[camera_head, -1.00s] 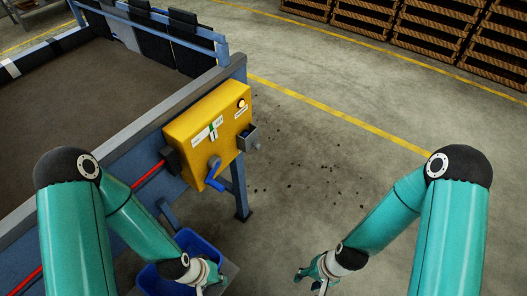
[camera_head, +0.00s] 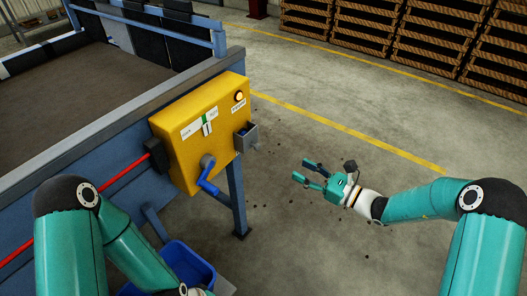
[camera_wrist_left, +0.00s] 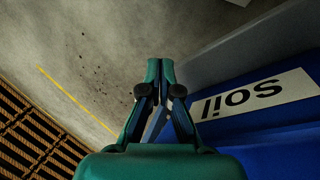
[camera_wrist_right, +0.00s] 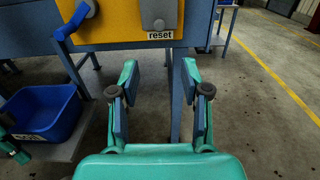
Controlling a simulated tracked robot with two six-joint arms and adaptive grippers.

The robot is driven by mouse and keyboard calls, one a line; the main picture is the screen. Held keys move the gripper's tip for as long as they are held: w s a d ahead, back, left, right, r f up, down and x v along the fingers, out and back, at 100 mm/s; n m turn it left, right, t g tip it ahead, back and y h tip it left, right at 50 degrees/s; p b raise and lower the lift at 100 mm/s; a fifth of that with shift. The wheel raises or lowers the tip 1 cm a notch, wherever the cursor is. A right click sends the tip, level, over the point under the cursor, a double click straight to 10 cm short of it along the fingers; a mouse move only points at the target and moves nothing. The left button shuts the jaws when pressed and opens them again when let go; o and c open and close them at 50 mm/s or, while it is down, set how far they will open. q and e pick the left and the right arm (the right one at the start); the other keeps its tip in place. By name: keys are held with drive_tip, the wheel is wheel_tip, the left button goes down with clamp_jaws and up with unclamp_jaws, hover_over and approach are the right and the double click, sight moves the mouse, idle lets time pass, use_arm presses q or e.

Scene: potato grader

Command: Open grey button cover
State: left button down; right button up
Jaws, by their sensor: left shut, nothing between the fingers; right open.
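The grey button cover (camera_head: 246,137) sits on the right side of the yellow control box (camera_head: 188,138). In the right wrist view the grey cover (camera_wrist_right: 158,14) shows at the top, above a label reading "reset". My right gripper (camera_head: 308,171) is open and empty, to the right of the box and apart from the cover. In the right wrist view its fingers (camera_wrist_right: 160,85) point toward the box, below the cover. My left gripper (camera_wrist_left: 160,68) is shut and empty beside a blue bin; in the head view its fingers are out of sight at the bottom.
A blue lever (camera_head: 207,182) sticks out from the box's lower front. A lit amber button (camera_head: 239,97) is at its upper right. The blue bin (camera_wrist_left: 285,140) labelled "Soil" stands below. Wooden crates (camera_head: 430,35) stand far back.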

sight(259, 149)
drive_tip(key=p+x, duration=0.1)
drive_tip(key=x, duration=1.4)
drive_tip(key=shift+a, duration=0.1)
drive_tip(key=shift+f, duration=0.1)
clamp_jaws()
